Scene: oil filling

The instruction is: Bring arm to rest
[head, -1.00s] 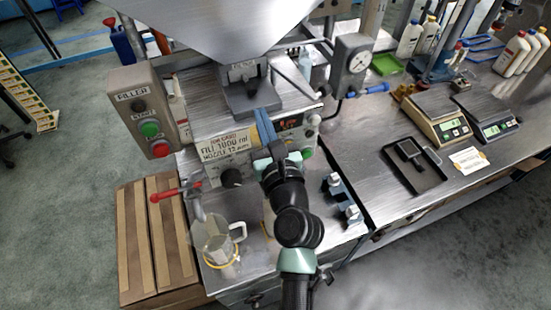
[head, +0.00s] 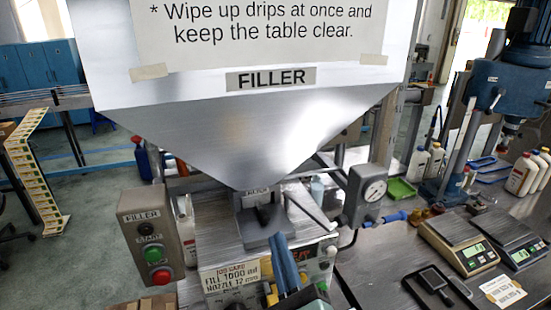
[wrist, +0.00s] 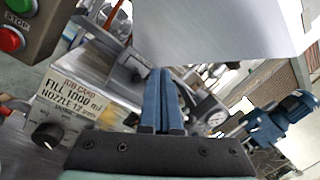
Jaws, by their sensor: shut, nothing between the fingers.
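My gripper (head: 280,242) is at the lower middle of the head view, in front of the filler machine. Its two blue fingers are pressed together, with nothing between them. In the wrist view the shut fingers (wrist: 162,85) point up toward the steel hopper. The filler's hopper (head: 240,125) hangs above and behind my gripper. The job card (head: 235,276) reading "FILL 1000 ml" is just left of my gripper. Most of my arm is below the head view.
A control box (head: 152,240) with green and red buttons stands left. Two scales (head: 458,246) and a black tray (head: 436,288) sit on the right bench. Several bottles (head: 522,172) stand at the far right.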

